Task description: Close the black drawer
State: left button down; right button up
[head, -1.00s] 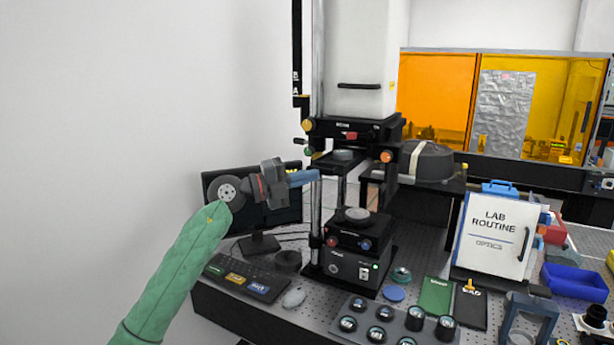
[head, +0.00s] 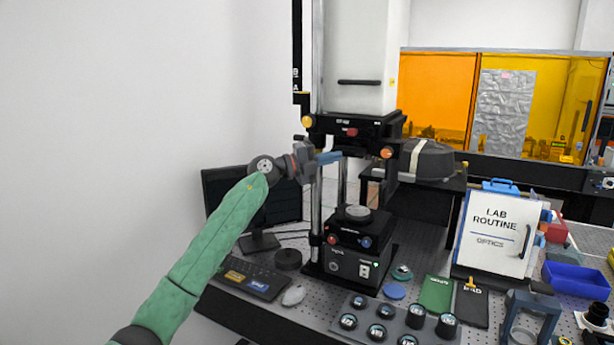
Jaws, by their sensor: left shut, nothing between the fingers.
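The black drawer (head: 354,150) sits under the black housing of the tall interferometer column, between side knobs. Only a dark strip of it shows, and it no longer stands out in front of the housing. The round disc seen on it earlier is not visible now. My left gripper (head: 329,157) has blue fingers, is shut and empty, and is at the drawer's front left, overlapping it in the view. I cannot tell whether the fingertips touch it. My right gripper is not in view.
A lower black unit (head: 350,250) with a round disc on top stands below the drawer. A monitor (head: 225,195) and keyboard (head: 245,276) are left of it. A lens tray (head: 390,322) lies in front, and a white sign (head: 495,235) stands at right.

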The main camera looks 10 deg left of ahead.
pick_arm(q)
jog(key=w, duration=0.1)
jog(key=w+d, duration=0.1)
jog(key=w, duration=0.1)
jog(key=shift+a, duration=0.1)
jog(key=shift+s+r, duration=0.1)
jog(key=shift+r, duration=0.25)
jog(key=shift+a, duration=0.1)
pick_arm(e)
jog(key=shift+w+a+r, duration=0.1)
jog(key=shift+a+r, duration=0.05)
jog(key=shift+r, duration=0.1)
